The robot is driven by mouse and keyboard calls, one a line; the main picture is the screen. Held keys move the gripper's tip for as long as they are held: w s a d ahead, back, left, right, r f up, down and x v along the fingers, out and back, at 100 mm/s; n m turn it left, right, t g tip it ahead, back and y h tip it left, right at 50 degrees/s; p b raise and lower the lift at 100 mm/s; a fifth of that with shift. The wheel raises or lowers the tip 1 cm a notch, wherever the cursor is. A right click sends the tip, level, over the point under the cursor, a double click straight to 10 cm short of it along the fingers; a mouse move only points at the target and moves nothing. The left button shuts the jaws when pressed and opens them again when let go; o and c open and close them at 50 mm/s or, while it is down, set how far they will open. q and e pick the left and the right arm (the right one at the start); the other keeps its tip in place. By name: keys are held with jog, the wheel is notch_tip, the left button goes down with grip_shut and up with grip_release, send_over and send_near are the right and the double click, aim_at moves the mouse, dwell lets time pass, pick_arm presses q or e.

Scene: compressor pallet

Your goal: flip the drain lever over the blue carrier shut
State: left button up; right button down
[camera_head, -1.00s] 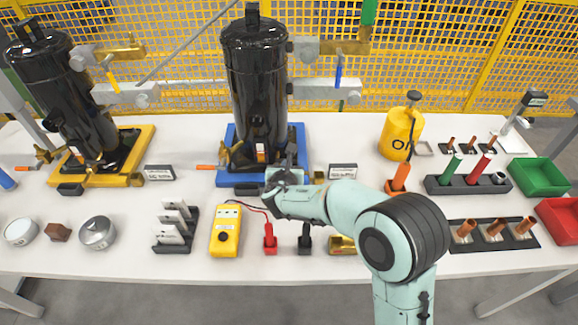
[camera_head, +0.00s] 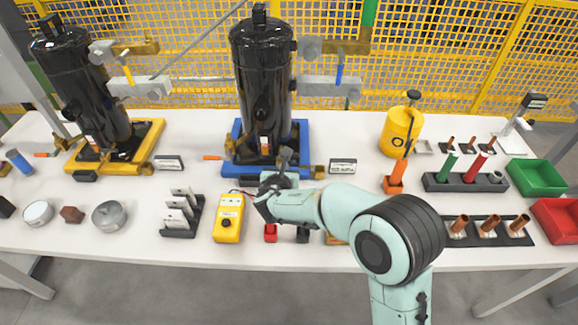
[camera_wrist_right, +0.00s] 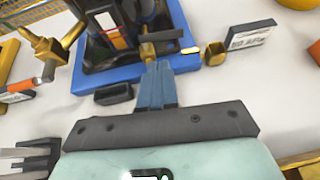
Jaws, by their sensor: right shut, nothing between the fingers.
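The blue carrier (camera_head: 232,177) holds a tall black cylinder (camera_head: 262,90) and shows in the wrist view (camera_wrist_right: 85,85). My right gripper (camera_head: 286,153) is at its front edge, fingers shut and empty; the fingertips (camera_wrist_right: 155,66) overlap the blue edge beside a brass fitting (camera_wrist_right: 147,50). Which is the drain lever is unclear. My left gripper is not in view.
A yellow carrier (camera_head: 152,142) with another black cylinder stands at left. A label stand (camera_head: 343,165) is right of the blue carrier. A yellow meter (camera_head: 228,218), card rack (camera_head: 182,212) and orange-handled tool (camera_head: 395,178) stand nearby. Yellow fencing (camera_head: 450,70) is behind the table.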

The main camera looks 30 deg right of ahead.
jog(key=p+v, duration=0.1)
jog(key=v, duration=0.7)
jog(key=shift+a+r, duration=0.2)
jog(key=shift+a, duration=0.1)
jog(key=shift+w, duration=0.1)
